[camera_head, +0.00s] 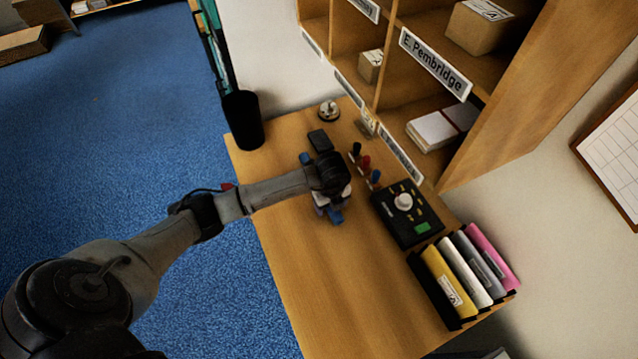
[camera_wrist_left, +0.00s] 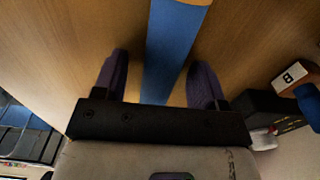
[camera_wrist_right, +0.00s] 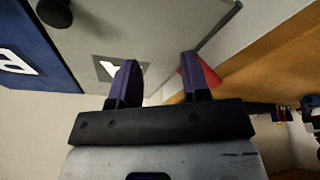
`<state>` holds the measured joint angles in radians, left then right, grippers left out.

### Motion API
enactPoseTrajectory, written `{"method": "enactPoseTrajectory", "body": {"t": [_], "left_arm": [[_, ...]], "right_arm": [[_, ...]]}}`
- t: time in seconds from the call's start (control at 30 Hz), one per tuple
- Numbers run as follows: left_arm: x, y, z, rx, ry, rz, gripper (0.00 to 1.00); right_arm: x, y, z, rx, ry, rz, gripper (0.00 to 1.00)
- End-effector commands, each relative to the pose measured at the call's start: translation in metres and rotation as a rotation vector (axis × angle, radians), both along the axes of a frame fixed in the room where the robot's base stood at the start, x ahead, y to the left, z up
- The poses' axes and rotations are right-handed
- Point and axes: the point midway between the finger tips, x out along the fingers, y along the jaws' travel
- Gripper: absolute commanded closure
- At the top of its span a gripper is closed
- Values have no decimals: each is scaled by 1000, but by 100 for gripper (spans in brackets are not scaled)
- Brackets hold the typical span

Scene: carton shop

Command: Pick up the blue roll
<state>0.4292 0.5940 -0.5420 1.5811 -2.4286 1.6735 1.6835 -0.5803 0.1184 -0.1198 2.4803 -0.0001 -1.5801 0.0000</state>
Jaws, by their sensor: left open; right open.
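The blue roll (camera_head: 306,158) lies on the wooden table, mostly hidden under my left wrist in the head view. In the left wrist view the blue roll (camera_wrist_left: 176,45) runs as a long strip between the two purple fingers. My left gripper (camera_head: 331,209) is over it, with a finger on each side (camera_wrist_left: 158,80) and wood visible between fingers and roll. It is open. My right gripper (camera_wrist_right: 154,78) is open with nothing seen between its fingers. It is away from the roll and not recognisable in the head view.
Several small stamps (camera_head: 364,162), a black panel with a white knob (camera_head: 403,201) and a folder rack (camera_head: 436,290) stand right of the roll. A bell (camera_head: 328,112) and dark box (camera_head: 320,140) lie behind. Shelves (camera_head: 430,70) overhang the back. The table front (camera_head: 330,290) is clear.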

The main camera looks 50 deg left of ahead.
Motion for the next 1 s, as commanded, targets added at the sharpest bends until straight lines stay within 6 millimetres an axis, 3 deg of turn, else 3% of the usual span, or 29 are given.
{"method": "enactPoseTrajectory", "body": {"t": [0.2, 0.77, 1.0], "left_arm": [[0, 0, -1, 0, -1, 0, 35], [0, 0, 0, 0, -1, 0, 88], [0, 0, 1, 0, -2, 0, 89]], "right_arm": [[0, 1, 0, 4, 1, -2, 57], [0, -1, 0, -3, 1, 2, 57], [0, -2, 0, -7, 0, 5, 57]]}}
